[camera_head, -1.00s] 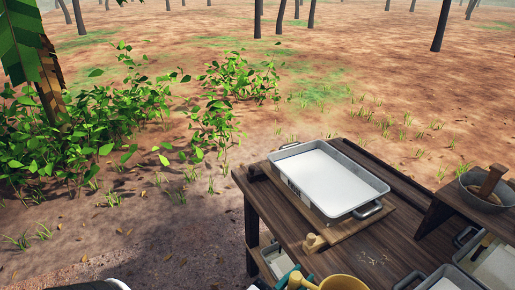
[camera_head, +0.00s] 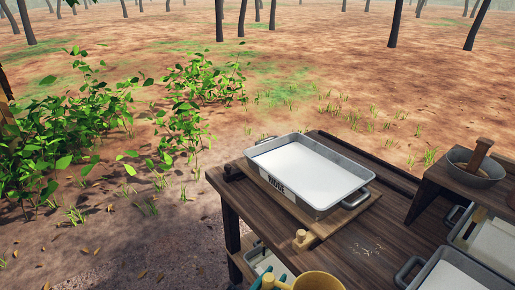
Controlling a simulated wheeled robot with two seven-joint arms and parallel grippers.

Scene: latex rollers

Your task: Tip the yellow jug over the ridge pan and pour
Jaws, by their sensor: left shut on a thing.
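My left gripper (camera_head: 283,281), teal and mostly cut off, is shut on the jug's handle. My right gripper is out of view.
The dark wooden bench (camera_head: 372,246) has bare room right of the pan. A grey bowl with a wooden handle (camera_head: 476,168) stands on a raised shelf at right. More metal trays (camera_head: 452,268) sit at bottom right.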

